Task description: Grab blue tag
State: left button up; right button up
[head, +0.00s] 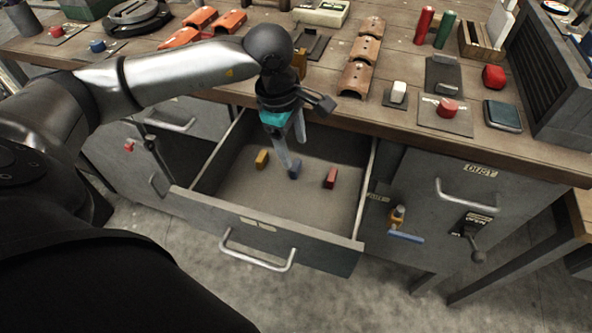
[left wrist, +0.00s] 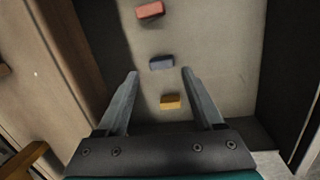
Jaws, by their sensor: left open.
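The blue tag (head: 295,169) lies on the floor of the open drawer (head: 222,216), between a yellow tag (head: 262,159) and a red tag (head: 330,178). My left gripper (head: 290,172) reaches down into the drawer, open and empty, and its fingertips partly overlap the blue tag in the head view. In the left wrist view the blue tag (left wrist: 161,63) lies just beyond the line of the two open fingertips (left wrist: 160,73), roughly midway between them. The yellow tag (left wrist: 170,101) lies between the fingers and the red tag (left wrist: 150,10) farther off. My right gripper is not in view.
The workbench (head: 330,105) edge overhangs the back of the drawer. On the bench top are brown curved pieces (head: 360,62), a red button (head: 447,107) and red and green cylinders (head: 424,25). The drawer floor is otherwise bare.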

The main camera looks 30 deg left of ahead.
aim_at(296, 165)
pick_arm(q)
jog(key=shift+w+f+b, duration=0.1)
jog(key=shift+f+b, duration=0.6)
jog(key=shift+f, duration=1.4)
jog(key=shift+w+f, duration=0.15)
jog(key=shift+f, duration=0.7)
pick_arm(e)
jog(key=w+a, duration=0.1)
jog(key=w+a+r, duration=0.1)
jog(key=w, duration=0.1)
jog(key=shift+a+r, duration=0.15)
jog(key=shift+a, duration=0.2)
pick_arm(q)
grip_shut()
jog(key=shift+r, duration=0.15)
